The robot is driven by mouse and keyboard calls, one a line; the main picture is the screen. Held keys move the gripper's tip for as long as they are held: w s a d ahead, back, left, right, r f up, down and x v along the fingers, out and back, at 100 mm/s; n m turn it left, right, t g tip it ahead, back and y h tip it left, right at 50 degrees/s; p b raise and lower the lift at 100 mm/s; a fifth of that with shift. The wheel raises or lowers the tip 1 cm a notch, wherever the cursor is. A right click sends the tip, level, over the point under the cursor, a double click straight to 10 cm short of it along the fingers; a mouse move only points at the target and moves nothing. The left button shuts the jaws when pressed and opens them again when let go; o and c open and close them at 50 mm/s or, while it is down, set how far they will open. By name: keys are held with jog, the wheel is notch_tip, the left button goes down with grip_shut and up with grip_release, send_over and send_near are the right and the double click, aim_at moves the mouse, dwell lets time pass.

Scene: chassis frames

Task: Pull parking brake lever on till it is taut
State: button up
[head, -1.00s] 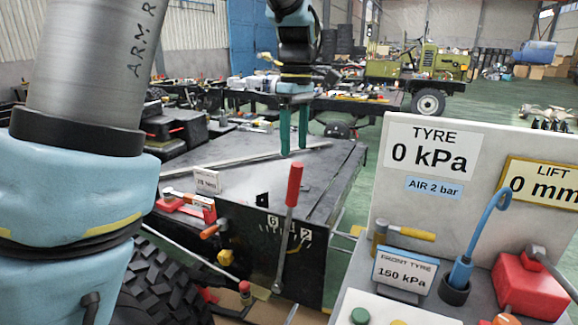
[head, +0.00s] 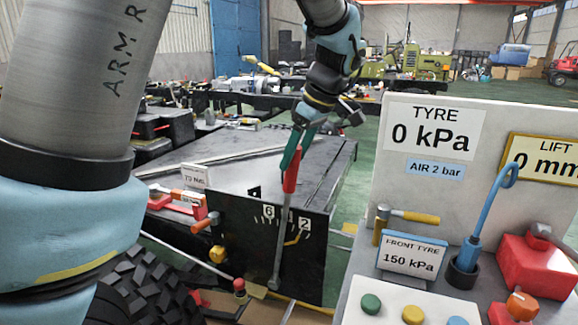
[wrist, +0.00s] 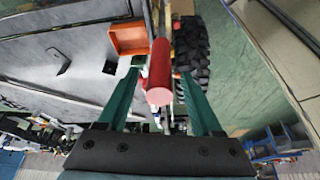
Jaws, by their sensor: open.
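The parking brake lever (head: 290,172) has a red handle on a grey rod. It stands nearly upright, its top leaning slightly right, in front of a dark box face with a number scale (head: 285,222) marked 6 and 2. The rod crosses the scale between these marks. My gripper (head: 293,156) has green fingers and is open at the top of the red handle. In the wrist view the red handle (wrist: 160,75) shows end-on between the two open fingers, with gaps at both sides. The rod is mostly hidden there.
An orange-handled tool (head: 206,224) and a red block (head: 190,208) are left of the lever. A large tyre (head: 150,290) is at lower left. At right stands a grey panel (head: 395,180) with gauges, buttons and a blue hooked tool (head: 482,220).

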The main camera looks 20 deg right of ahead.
jog(key=shift+x, duration=1.9)
jog(key=shift+c, duration=0.4)
grip_shut()
